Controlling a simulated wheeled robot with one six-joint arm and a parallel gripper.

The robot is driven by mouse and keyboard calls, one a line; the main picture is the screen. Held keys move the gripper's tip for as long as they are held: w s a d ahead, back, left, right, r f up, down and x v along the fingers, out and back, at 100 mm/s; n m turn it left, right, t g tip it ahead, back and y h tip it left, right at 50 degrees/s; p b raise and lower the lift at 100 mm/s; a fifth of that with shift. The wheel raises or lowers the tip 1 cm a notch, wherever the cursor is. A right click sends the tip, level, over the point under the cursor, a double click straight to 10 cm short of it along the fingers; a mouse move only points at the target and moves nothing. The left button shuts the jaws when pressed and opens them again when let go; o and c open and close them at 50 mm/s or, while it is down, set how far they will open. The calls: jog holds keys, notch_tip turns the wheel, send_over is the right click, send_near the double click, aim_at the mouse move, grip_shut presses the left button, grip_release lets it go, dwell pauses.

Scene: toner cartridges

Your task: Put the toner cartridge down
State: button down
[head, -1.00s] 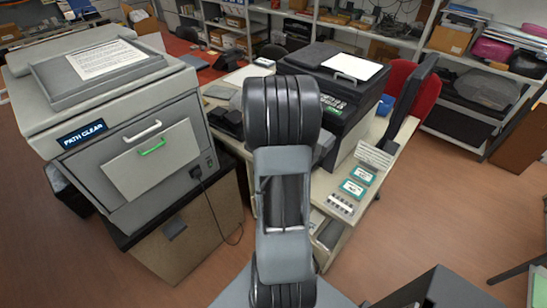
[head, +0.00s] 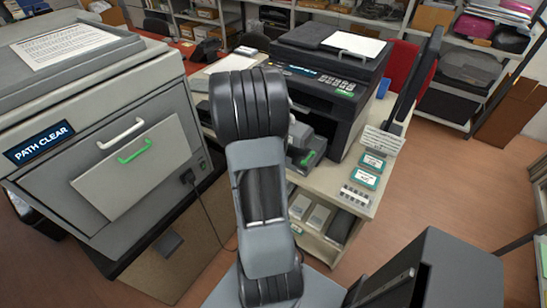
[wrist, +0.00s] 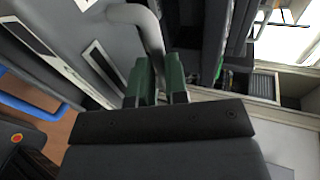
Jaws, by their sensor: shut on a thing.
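In the wrist view, the green fingers of my gripper (wrist: 157,76) are closed around a grey curved bar, which appears to be the handle of the toner cartridge (wrist: 151,35). The rest of the cartridge is hard to make out against the grey and dark surfaces around it. In the head view my arm hides most of the gripper and its load. A dark part with a green edge (head: 311,157) shows just right of the arm, by the front of the black printer (head: 330,75). I cannot tell whether the cartridge touches anything below.
A large grey machine marked PATH CLEAR (head: 95,110) stands close on the left. The printer's table (head: 355,198) carries teal-labelled boxes (head: 369,170) and a small white item (head: 356,196). A dark box-like thing (head: 440,275) stands at lower right. Floor (head: 470,195) is open at right.

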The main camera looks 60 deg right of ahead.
jog(key=shift+w+f, duration=0.15)
jog(key=shift+f, duration=0.45)
jog(key=shift+w+f+b, duration=0.1)
jog(key=shift+f+b, duration=0.2)
jog(key=shift+f, duration=4.65)
jog(key=c, duration=1.1)
grip_release()
jog(key=shift+f, duration=0.1)
